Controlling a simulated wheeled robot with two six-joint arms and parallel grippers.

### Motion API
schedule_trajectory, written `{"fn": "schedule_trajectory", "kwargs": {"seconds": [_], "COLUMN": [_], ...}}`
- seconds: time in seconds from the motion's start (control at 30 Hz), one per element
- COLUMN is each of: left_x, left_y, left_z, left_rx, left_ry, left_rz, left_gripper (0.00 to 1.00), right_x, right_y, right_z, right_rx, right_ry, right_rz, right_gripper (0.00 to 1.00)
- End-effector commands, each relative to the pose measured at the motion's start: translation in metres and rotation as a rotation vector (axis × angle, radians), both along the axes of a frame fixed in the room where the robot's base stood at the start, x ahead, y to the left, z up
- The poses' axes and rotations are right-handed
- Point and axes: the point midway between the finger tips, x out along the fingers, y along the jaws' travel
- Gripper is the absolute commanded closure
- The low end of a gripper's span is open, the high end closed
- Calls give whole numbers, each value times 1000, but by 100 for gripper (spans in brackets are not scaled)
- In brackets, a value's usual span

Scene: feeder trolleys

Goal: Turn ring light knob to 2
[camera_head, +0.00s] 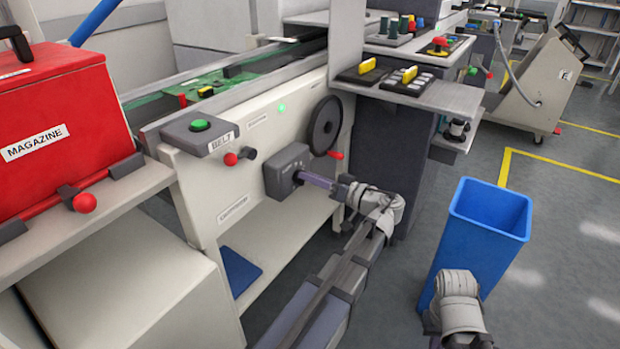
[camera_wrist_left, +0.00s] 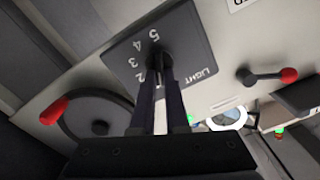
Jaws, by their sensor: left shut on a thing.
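The ring light knob (camera_wrist_left: 160,62) is a small dark knob on a grey panel (camera_wrist_left: 190,38) marked LIGHT. The numbers 5, 4, 3 and part of 2 show to the knob's left; a finger covers the area below 2. I cannot tell which number the knob points at. My left gripper (camera_wrist_left: 162,75) is shut on the knob, with a dark finger on either side. In the head view the left gripper (camera_head: 300,178) reaches the grey dial box (camera_head: 284,172) on the machine's front, and the knob is hidden. My right arm shows at the lower right, but its gripper fingers are not visible.
A black handwheel (camera_head: 325,126) with a red handle is just beside the dial box. A red-ended lever (camera_head: 231,159) and a green BELT button (camera_head: 199,125) are to the left. A blue bin (camera_head: 485,235) stands on the floor at right. A red MAGAZINE box (camera_head: 60,120) is far left.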

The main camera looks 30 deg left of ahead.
Motion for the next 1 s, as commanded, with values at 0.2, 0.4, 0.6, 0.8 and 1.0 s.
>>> {"fn": "schedule_trajectory", "kwargs": {"seconds": [0.2,0.4,0.6,0.8,1.0], "left_x": [2,4,5,5,6], "left_y": [0,-1,-1,-1,-1], "left_z": [-2,-3,-5,-6,-7], "left_rx": [16,30,45,56,65], "left_ry": [205,395,576,734,852], "left_rz": [-1,-1,-1,0,-1], "left_gripper": [100,100,100,100,100], "right_x": [0,0,0,0,0], "right_y": [0,0,0,0,0], "right_z": [-2,-3,-4,-6,-7], "right_rx": [0,0,0,0,0], "right_ry": [0,0,0,0,0], "right_rz": [0,-1,-1,-1,-2], "right_gripper": [100,100,100,100,100]}}
